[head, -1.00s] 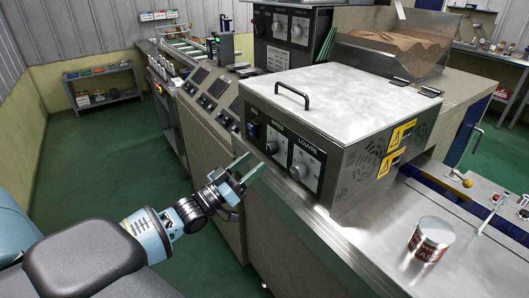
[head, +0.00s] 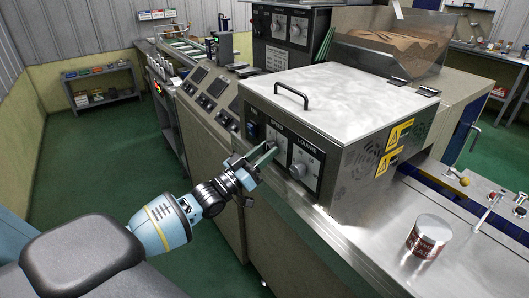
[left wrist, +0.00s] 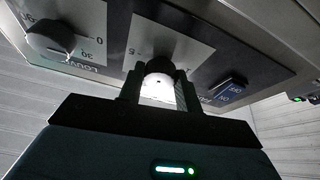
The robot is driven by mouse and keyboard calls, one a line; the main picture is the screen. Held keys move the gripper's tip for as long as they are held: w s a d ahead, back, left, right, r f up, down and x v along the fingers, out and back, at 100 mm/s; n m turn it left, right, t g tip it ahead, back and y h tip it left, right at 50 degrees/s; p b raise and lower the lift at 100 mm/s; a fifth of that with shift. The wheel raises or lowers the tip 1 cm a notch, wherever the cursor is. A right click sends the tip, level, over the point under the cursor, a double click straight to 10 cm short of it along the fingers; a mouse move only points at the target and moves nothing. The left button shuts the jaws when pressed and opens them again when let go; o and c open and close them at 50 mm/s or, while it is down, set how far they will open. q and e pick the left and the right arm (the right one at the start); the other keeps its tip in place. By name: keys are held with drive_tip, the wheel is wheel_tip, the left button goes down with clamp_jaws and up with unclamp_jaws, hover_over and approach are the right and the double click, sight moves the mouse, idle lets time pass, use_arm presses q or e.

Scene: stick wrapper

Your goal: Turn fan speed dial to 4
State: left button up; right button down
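The fan speed dial (left wrist: 160,70) is a dark round knob on a white plate, the left of two dials on the front of a metal box (head: 345,85). My left gripper (head: 264,156) is at this dial. In the left wrist view its two fingers (left wrist: 158,93) stand apart, one on each side of the knob; firm contact is not clear. The fingers partly hide the dial and its scale, so its setting cannot be read. My right gripper is in neither view.
The louvre dial (head: 298,170) sits just right of the speed dial and also shows in the left wrist view (left wrist: 50,38). A blue switch (left wrist: 229,87) is on the other side. A can (head: 430,236) stands on the metal counter (head: 385,240).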

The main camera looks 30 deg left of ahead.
use_arm(q)
drive_tip(key=c, duration=0.3)
drive_tip(key=shift+c, duration=0.2)
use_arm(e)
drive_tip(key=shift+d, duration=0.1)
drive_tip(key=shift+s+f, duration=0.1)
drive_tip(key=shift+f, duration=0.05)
